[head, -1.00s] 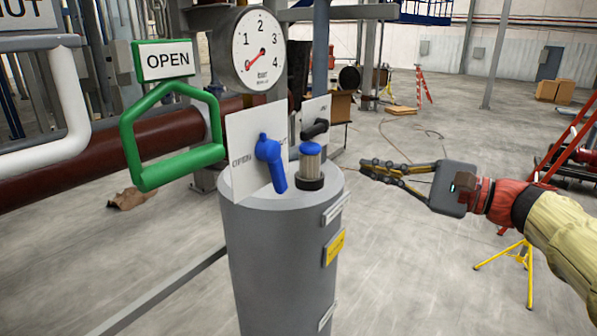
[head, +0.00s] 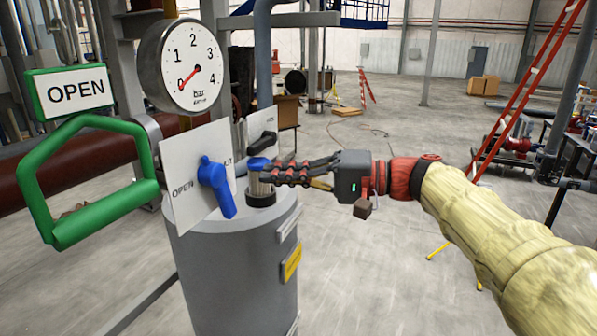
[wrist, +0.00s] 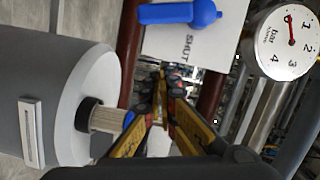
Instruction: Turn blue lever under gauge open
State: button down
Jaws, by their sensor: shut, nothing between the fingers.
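The blue lever (head: 217,186) sits on a white plate (head: 190,195) under the round gauge (head: 187,65). Its handle slants down and slightly right, and "OPEN" is printed on the plate to its left. In the wrist view the lever (wrist: 180,14) lies across the plate near the word "SHUT" (wrist: 187,48). The gauge (wrist: 284,42) shows at the upper right there. My gripper (head: 268,173) is shut and empty, to the right of the lever and apart from it, overlapping the blue-capped knob in the head view. Its fingertips (wrist: 163,78) show below the plate in the wrist view.
A ribbed knob with a blue cap (head: 260,180) stands on the grey cylinder (head: 235,260), close to my fingers. A black lever (head: 263,142) on another plate is behind it. A green handle (head: 90,230) with an "OPEN" sign is at left. Floor to the right is mostly clear.

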aim_at(219, 190)
jog(key=s+a, duration=0.1)
jog(key=a, duration=0.1)
jog(key=s+a+f+p, duration=0.1)
jog(key=s+a, duration=0.1)
jog(key=shift+f, duration=0.15)
jog(key=shift+f, duration=0.1)
dwell(0.4)
jog(key=shift+s+a+f+m+b, duration=0.1)
jog(key=shift+s+f+m+b, duration=0.05)
jog(key=shift+m+b, duration=0.15)
